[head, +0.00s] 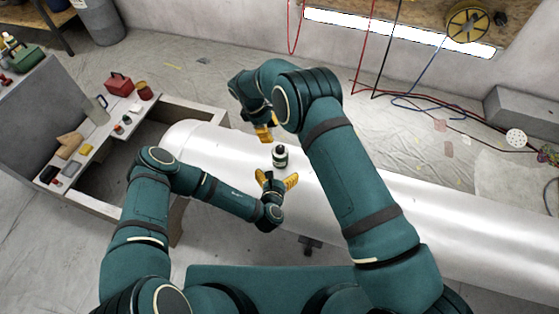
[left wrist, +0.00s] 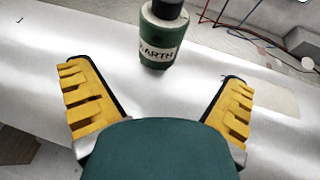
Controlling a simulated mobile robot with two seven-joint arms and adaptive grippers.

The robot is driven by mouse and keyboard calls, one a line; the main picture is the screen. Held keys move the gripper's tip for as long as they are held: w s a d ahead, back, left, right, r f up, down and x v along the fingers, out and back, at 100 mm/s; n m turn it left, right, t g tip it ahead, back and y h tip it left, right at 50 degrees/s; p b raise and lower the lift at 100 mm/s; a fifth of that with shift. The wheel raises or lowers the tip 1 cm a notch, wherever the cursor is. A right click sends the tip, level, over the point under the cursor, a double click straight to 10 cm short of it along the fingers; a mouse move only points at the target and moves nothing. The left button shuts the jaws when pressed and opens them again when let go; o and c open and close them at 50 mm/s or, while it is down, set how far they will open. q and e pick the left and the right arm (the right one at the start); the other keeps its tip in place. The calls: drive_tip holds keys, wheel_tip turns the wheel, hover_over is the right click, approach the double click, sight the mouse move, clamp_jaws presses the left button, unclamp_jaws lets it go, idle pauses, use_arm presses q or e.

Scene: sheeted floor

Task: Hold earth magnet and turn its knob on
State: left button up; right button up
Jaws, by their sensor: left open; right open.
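The earth magnet (head: 280,160) is a small dark green cylinder with a pale label and a black knob (head: 279,149) on top. It stands upright on a shiny metal pipe. The left wrist view shows the magnet (left wrist: 160,48) with "EARTH" on its label and part of the dark knob (left wrist: 167,9), cut off by the top edge. My left gripper (head: 275,177) is open just on the near side of the magnet. Its yellow fingers (left wrist: 157,74) are spread to both sides, apart from it. My right gripper (head: 254,129) is open and empty, beyond and left of the magnet.
The silver pipe (head: 420,215) runs across the floor to the right. A workbench (head: 85,165) with a red toolbox (head: 118,84) and small items stands at the left. Cables (head: 400,100) hang by the back wall. The pipe top around the magnet is clear.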

sight(280, 158)
use_arm(q)
drive_tip(key=x, duration=0.9)
drive_tip(key=shift+w+f, duration=0.1)
drive_tip(key=shift+w, duration=0.2)
